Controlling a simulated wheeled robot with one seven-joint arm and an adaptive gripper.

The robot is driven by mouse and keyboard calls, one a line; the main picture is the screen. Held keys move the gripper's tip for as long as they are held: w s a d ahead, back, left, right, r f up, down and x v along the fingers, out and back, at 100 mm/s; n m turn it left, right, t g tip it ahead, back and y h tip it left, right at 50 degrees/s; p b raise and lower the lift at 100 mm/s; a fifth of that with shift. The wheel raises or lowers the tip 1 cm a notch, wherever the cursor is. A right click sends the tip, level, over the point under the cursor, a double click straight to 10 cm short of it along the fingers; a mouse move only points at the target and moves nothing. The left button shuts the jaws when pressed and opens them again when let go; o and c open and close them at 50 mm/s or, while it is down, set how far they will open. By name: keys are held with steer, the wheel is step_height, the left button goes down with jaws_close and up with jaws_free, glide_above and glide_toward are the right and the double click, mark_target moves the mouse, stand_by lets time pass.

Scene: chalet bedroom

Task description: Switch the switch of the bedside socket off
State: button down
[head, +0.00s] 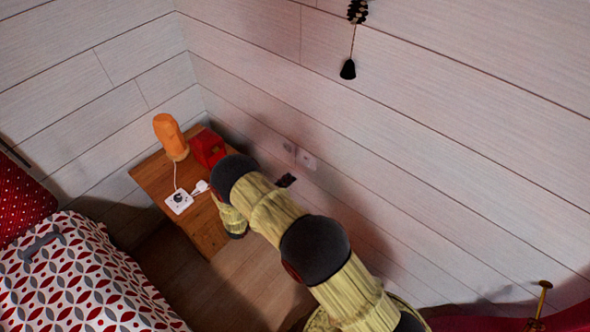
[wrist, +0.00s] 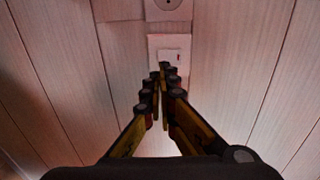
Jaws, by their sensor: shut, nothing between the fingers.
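A white switch plate (wrist: 170,50) is on the plank wall, ahead of my gripper in the wrist view. Its rocker has a small dark red mark at its right side. A round socket (wrist: 168,4) sits just above it, cut by the top edge. My gripper (wrist: 163,70) is shut and empty, its fingertips overlapping the plate's lower part; I cannot tell whether they touch it. In the head view two pale wall plates (head: 306,159) show right of the bedside table, too small to tell apart. My gripper (head: 286,180) is just below them, partly hidden by my arm.
The wooden bedside table (head: 152,180) holds an orange lamp (head: 171,138), a red box (head: 208,148), a white socket box (head: 179,201) and a white plug (head: 200,187). The patterned bed (head: 75,275) is at the left. A dark ornament (head: 348,69) hangs on the wall.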

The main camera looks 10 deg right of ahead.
mark_target(306, 163)
steer(key=v, duration=0.3)
steer(key=f+v, duration=0.1)
steer(key=v, duration=0.1)
steer(key=shift+s+a+p, duration=0.15)
steer(key=shift+a+p, duration=0.15)
steer(key=shift+p, duration=0.05)
steer(key=shift+r, duration=0.1)
steer(key=r+p, duration=0.1)
steer(key=p, duration=0.1)
steer(key=r+p, duration=0.2)
steer(key=p, duration=0.1)
steer(key=shift+s+a+r+g+y, duration=0.15)
steer(key=shift+s+r+g+y, duration=0.15)
steer(key=shift+y, duration=0.1)
steer(key=shift+w+f, duration=0.1)
steer(key=shift+f, duration=0.05)
steer(key=b+x, duration=0.2)
steer(key=x, duration=1.2)
